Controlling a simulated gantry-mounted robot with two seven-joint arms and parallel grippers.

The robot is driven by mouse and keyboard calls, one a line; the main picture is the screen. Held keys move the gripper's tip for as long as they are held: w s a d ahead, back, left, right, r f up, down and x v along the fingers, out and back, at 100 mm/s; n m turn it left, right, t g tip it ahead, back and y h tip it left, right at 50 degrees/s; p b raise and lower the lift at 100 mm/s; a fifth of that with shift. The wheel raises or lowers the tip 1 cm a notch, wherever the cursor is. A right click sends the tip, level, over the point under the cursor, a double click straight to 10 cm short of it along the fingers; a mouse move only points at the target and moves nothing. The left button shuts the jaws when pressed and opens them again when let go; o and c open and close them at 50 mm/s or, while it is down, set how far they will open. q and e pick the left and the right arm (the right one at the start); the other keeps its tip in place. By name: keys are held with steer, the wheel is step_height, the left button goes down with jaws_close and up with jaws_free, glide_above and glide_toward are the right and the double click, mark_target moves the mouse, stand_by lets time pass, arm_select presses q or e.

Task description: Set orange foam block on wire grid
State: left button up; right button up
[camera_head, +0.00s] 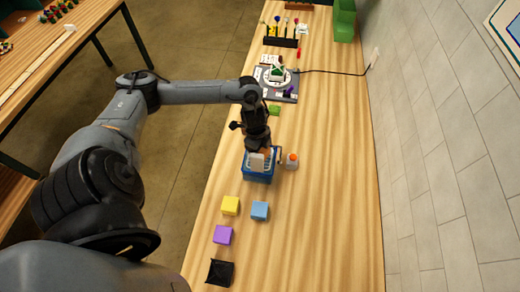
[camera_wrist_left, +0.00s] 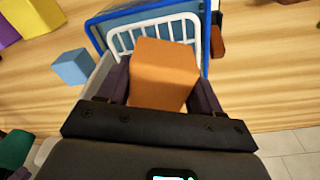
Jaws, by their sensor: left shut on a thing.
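The orange foam block (camera_wrist_left: 163,74) is held between the two dark fingers of my left gripper (camera_wrist_left: 162,90) in the left wrist view. In the head view my left gripper (camera_head: 259,147) is over the blue tray (camera_head: 258,178), and the block is mostly hidden there. The white wire grid (camera_wrist_left: 123,40) sits inside the blue-rimmed tray. In the left wrist view the block overlaps the near part of the grid. I cannot tell whether the block touches the grid. My right gripper is in neither view.
A small container with an orange top (camera_head: 292,159) stands just right of the tray. Yellow (camera_head: 230,205), light blue (camera_head: 260,211) and purple (camera_head: 223,235) blocks and a black item (camera_head: 219,273) lie nearer. Tools (camera_head: 282,42) stand at the far end. The table's right side is clear.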

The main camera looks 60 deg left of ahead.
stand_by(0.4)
arm_select(q)
steer(key=o, duration=1.2)
steer(key=shift+r, duration=0.2)
steer(key=shift+r+p, duration=2.25)
steer(key=shift+p, duration=0.25)
steer(key=shift+d+r+p, duration=0.1)
steer(key=shift+r+p, duration=1.05)
steer(key=shift+p, duration=0.1)
